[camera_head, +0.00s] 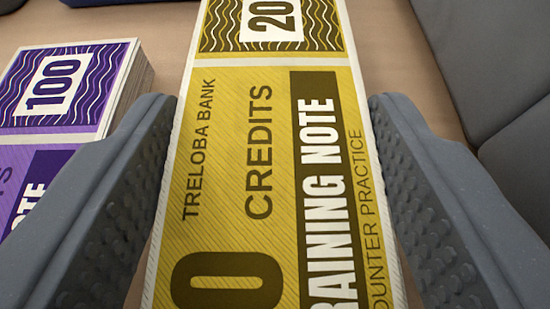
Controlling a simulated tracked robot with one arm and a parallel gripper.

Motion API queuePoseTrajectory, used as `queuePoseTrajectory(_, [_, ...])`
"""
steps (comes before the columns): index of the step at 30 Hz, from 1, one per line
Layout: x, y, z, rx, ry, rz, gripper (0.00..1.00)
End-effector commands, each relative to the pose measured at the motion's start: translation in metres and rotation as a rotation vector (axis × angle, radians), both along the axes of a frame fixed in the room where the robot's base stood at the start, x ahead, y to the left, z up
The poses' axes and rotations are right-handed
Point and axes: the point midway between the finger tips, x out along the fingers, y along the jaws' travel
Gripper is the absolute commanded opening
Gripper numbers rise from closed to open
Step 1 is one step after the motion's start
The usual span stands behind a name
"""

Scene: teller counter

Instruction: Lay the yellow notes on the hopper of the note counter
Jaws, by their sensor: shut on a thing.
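The yellow notes (270,130), printed "TRELOBA BANK", "CREDITS" and "TRAINING NOTE", lie lengthwise up the middle of the view, with a "20" at the far end. My gripper (272,112) has one grey finger on each side of them and is shut on their long edges. The near end of the notes runs out of the bottom of the picture. Whether they rest on the counter or hang above it I cannot tell. I do not see a hopper that I can name.
A thick stack of purple 100 notes (75,90) lies on the wooden counter (160,30), close beside the left finger. A grey object (490,60) with rounded panels stands close at the right. A dark blue edge shows at the top left. A narrow strip of counter is bare on each side.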

Motion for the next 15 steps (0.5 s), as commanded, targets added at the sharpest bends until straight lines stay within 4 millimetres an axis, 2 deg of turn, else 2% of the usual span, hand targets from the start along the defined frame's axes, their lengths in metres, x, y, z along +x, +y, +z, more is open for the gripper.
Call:
queuePoseTrajectory(2, [-0.0001,-0.0020,-0.0103,0.000,0.002,-0.003,0.28])
queuePoseTrajectory(12, [0.0000,-0.0030,-0.0115,0.000,0.002,-0.005,0.28])
queuePoseTrajectory(13, [0.0001,-0.0039,-0.0109,0.000,0.002,-0.005,0.62])
queuePoseTrajectory(15, [0.0001,-0.0043,-0.0106,0.000,0.001,-0.006,0.76])
